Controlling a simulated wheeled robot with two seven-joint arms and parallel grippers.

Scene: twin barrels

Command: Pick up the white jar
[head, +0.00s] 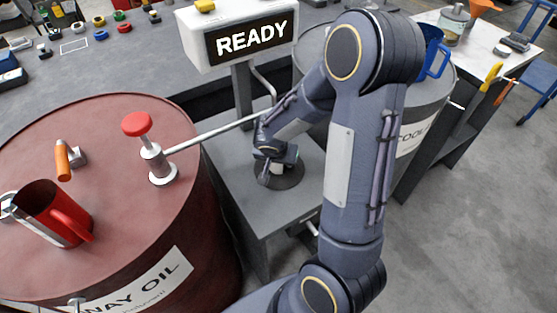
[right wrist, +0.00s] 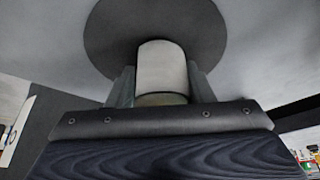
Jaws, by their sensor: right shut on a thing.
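The white jar (right wrist: 162,68) shows in the right wrist view as a pale upright cylinder with a tan lower band. It stands between the two fingers of my right gripper (right wrist: 160,92), which is shut on it. Behind it is a dark round disc (right wrist: 115,35). In the head view my right gripper (head: 268,170) is low over the dark disc (head: 290,175) on the grey stand between the barrels. The jar is hidden there by the gripper and wrist. I cannot tell whether the jar touches the disc. My left gripper is not in view.
A red barrel (head: 110,120) on the left carries a red jug (head: 62,215), an orange-handled tool (head: 63,160) and a red-capped pump with a long spout reaching towards my wrist. A READY display (head: 250,38) stands behind. A grey barrel (head: 428,100) with a blue jug is on the right.

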